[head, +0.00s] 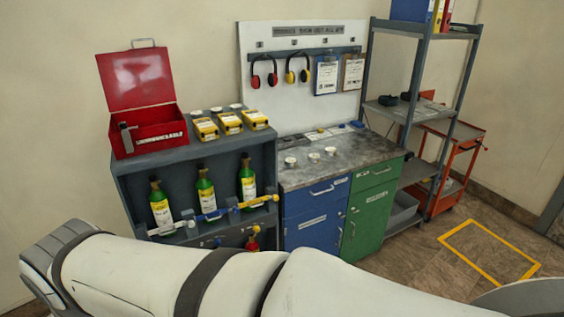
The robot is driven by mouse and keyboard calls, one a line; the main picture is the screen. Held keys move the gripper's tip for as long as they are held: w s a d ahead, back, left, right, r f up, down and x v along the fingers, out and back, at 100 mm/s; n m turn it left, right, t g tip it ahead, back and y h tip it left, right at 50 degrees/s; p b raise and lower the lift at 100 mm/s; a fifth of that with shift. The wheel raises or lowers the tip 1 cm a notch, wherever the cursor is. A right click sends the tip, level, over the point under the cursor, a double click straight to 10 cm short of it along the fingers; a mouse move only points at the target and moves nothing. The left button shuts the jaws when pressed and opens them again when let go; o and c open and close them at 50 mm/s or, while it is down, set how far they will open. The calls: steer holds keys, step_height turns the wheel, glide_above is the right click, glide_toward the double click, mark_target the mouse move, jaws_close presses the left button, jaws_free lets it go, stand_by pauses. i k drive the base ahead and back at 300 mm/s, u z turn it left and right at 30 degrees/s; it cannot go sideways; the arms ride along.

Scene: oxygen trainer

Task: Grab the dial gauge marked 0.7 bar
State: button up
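Three small round pale-faced items that look like dial gauges lie on the dark worktop: a left one (290,161), a middle one (314,157) and a right one (330,150). Their markings are too small to read, so I cannot tell which is marked 0.7 bar. More small pale round items (216,109) sit behind the yellow boxes on top of the grey rack; I cannot tell what they are. My gripper is not in view; only my white arm crosses the bottom of the picture.
The worktop (352,150) stands on blue and green cabinets. To its left, a grey rack (128,187) holds green bottles (206,192), yellow boxes (229,122) and an open red toolbox (150,135). A metal shelf (458,78) and orange cart (452,133) stand right. Floor is free beside the yellow outline.

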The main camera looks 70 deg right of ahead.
mark_target(289, 161)
steer(key=z, duration=2.75)
steer(key=i, duration=1.4)
steer(key=u, duration=0.65)
steer(key=i, duration=0.7)
steer(key=u, duration=0.5)
